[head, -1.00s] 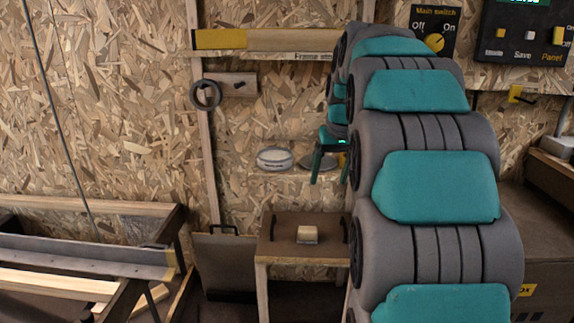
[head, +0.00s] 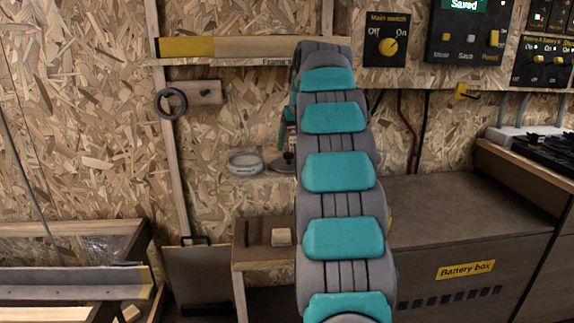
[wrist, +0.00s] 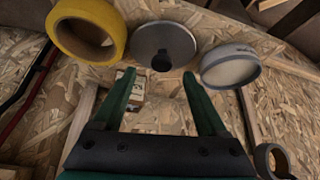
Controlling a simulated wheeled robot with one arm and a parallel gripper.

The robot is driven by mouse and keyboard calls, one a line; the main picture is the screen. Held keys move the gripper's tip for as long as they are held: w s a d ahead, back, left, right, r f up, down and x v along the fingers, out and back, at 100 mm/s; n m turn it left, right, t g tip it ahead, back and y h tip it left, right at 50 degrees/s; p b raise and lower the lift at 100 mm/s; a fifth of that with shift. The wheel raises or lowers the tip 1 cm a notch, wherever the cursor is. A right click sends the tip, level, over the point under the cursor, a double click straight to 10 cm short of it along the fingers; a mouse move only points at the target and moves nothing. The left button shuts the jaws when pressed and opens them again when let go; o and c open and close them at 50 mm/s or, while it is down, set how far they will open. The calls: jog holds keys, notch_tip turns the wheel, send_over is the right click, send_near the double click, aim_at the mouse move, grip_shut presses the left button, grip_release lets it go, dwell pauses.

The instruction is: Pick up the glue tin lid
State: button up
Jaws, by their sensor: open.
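The glue tin lid appears to be the round grey disc with a black knob (wrist: 178,38). In the wrist view it lies just beyond my gripper (wrist: 160,78), roughly centred between the fingertips. My gripper is open and empty, with two green fingers spread apart. In the head view the lid (head: 279,165) shows as a dark disc, partly hidden behind my arm. A shallow white round tin with lettering on its side (head: 245,165) stands just left of it; it also shows in the wrist view (wrist: 230,68).
A yellow tape roll (wrist: 88,30) sits on the lid's other side. A small table (head: 250,258) with a pale block (head: 281,237) stands below. A dark ring (head: 170,103) hangs on a wall peg. A battery box (head: 465,270) is at right.

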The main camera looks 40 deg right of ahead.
aim_at(289, 154)
jog(key=x, duration=0.4)
jog(key=shift+w+f, duration=0.25)
jog(key=shift+w, duration=0.1)
grip_shut()
